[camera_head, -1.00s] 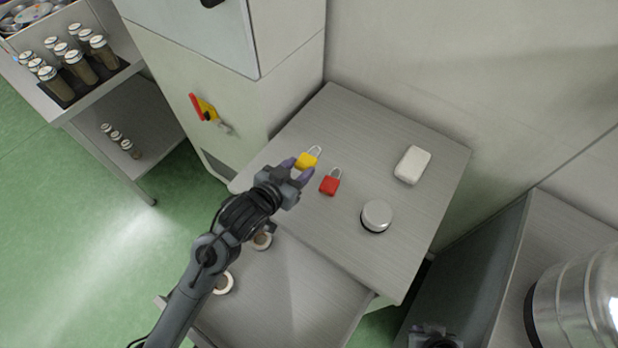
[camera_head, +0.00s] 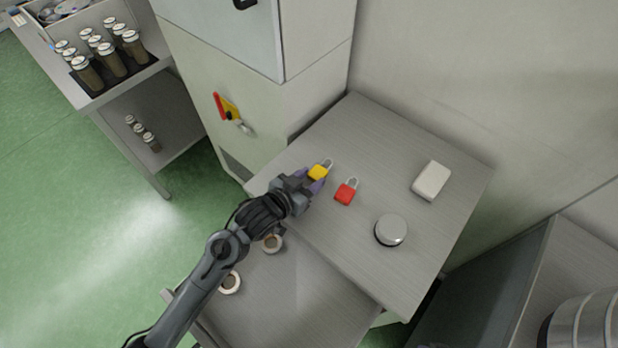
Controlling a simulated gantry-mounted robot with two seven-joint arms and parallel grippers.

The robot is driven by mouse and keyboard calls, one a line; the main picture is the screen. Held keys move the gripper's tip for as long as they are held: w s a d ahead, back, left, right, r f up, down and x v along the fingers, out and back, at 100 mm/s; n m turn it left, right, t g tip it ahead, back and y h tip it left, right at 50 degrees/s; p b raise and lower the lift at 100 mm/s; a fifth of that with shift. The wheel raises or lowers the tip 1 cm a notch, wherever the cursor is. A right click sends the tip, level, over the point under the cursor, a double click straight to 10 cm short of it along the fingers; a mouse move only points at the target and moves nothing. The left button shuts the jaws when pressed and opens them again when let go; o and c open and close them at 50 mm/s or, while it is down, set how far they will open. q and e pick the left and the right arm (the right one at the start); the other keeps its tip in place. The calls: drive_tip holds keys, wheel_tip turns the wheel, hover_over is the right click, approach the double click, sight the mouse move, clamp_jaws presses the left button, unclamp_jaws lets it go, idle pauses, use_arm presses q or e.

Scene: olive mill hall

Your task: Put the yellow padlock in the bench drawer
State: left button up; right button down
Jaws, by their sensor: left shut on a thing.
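The yellow padlock (camera_head: 319,172) is at the bench top's left part, between the purple-tipped fingers of my left gripper (camera_head: 315,179), which is shut on it. Its shackle points up and to the right. I cannot tell whether it still touches the bench. The bench drawer (camera_head: 315,307) is pulled open below the bench top, under my left arm. Two pale rings, like tape rolls, lie in it: one (camera_head: 272,243) close to the bench, one (camera_head: 231,283) farther left. My right gripper is not in view.
A red padlock (camera_head: 346,191) lies just right of the gripper on the bench top (camera_head: 400,150). A round silver-lidded tin (camera_head: 391,230) and a white block (camera_head: 431,180) stand farther right. A cabinet with a red-yellow switch (camera_head: 228,107) rises behind. The drawer's right part is clear.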

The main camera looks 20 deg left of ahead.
use_arm(q)
drive_tip(key=o, duration=1.1)
drive_tip(key=shift+f, duration=0.1)
drive_tip(key=shift+o, duration=0.2)
drive_tip(key=shift+f+b, duration=0.1)
drive_tip(key=shift+b, duration=0.35)
drive_tip(key=p+v, duration=0.1)
drive_tip(key=v, duration=0.4)
drive_tip(key=p+v, duration=0.1)
drive_tip(key=v, duration=0.3)
drive_tip(key=shift+s+d+r, duration=0.1)
drive_tip(key=shift+s+r, duration=0.2)
drive_tip(key=shift+o, duration=0.4)
drive_tip(key=shift+s+r, duration=0.25)
drive_tip(key=shift+s, duration=0.3)
